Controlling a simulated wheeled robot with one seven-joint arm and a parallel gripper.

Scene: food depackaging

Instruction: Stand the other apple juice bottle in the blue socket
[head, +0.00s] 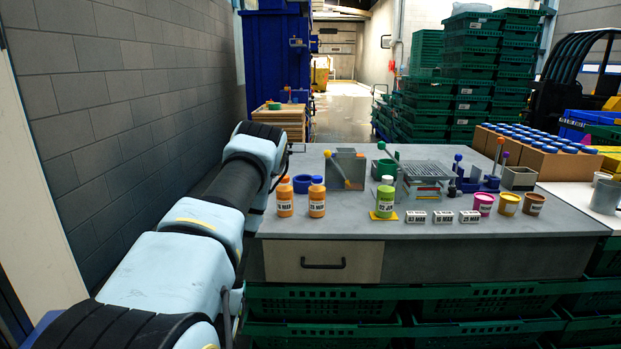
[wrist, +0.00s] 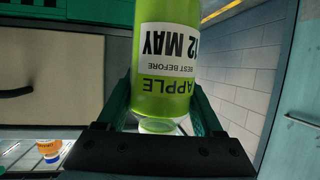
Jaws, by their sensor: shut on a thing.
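My gripper (wrist: 162,108) is shut on a green apple juice bottle (wrist: 165,50), with one finger on each side near its neck. Its label reads APPLE, best before 12 MAY. The wrist view is upside down, so the bottle is roughly upright, cap up, in front of the counter. The head view does not show gripper or held bottle; my arm covers that area. Another green bottle (head: 385,197) stands on a yellow pad on the counter. The blue socket (head: 302,184), a low ring, sits behind the two orange bottles (head: 317,197), partly covered by them.
Date blocks (head: 443,217) and small cups (head: 508,204) line the front right. The counter's drawer (head: 322,262) faces me. A block wall (head: 125,110) bounds the left.

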